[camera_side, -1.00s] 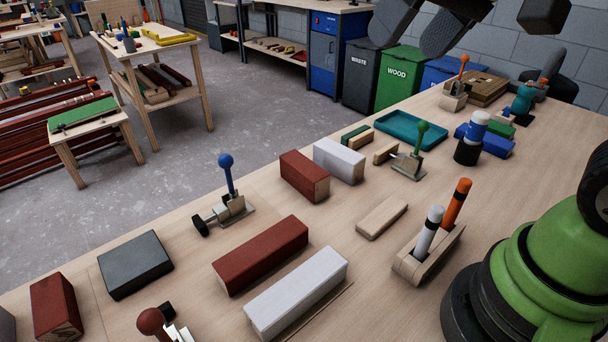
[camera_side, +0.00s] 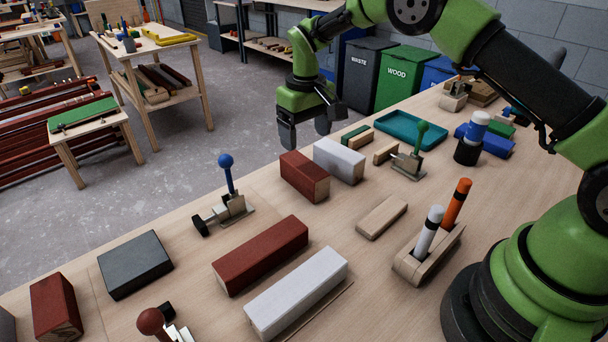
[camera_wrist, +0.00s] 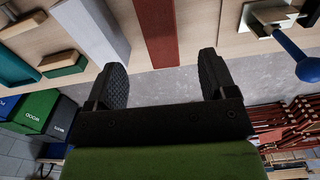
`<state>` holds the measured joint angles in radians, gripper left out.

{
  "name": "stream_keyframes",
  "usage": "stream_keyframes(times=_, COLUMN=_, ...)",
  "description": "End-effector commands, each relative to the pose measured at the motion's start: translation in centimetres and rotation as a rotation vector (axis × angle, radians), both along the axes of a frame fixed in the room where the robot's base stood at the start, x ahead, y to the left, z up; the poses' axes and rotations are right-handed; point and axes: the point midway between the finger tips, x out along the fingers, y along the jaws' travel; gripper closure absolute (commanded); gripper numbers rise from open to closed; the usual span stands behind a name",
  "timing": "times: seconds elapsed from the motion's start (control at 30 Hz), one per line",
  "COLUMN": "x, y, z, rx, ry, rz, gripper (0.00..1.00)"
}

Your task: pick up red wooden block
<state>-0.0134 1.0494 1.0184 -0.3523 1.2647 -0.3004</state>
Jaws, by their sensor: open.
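A short red wooden block (camera_side: 304,176) lies on the bench beside a white block (camera_side: 339,160) in the side view. A longer red block (camera_side: 262,254) lies nearer the camera, and another red block (camera_side: 56,306) is at the lower left. My gripper (camera_side: 305,133) is open and empty, above and beyond the short red block. In the wrist view my gripper's fingers (camera_wrist: 163,66) are spread. A red block (camera_wrist: 157,30) shows ahead, roughly in line with the gap between them. The gripper appears apart from it.
A blue-knobbed clamp (camera_side: 231,205) stands left of the short red block, and a green-knobbed clamp (camera_side: 409,158) stands to the right. A long white block (camera_side: 296,292), a dark block (camera_side: 135,264) and a marker holder (camera_side: 428,256) also occupy the bench. A teal tray (camera_side: 411,132) lies farther back.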

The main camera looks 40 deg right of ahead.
Motion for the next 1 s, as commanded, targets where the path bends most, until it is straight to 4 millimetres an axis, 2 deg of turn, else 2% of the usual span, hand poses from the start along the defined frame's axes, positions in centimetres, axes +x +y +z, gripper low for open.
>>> stream_keyframes(times=0.1, x=-0.1, y=0.0, z=-1.9, rx=0.001, ry=0.004, rz=-0.001, gripper=0.22)
stream_keyframes(times=0.33, x=-0.1, y=0.0, z=-3.9, rx=0.0, ry=0.003, rz=-0.001, gripper=0.22)
stream_keyframes(times=0.6, x=-0.3, y=-0.1, z=-7.9, rx=0.001, ry=0.002, rz=-0.001, gripper=0.22)
stream_keyframes(times=0.9, x=-0.2, y=-0.1, z=-8.4, rx=0.001, ry=-0.001, rz=-0.002, gripper=0.22)
stream_keyframes(times=0.93, x=-0.2, y=-0.1, z=-8.4, rx=0.001, ry=-0.001, rz=-0.002, gripper=0.27)
stream_keyframes(times=1.0, x=-0.2, y=-0.1, z=-8.4, rx=0.001, ry=-0.001, rz=-0.002, gripper=0.43)
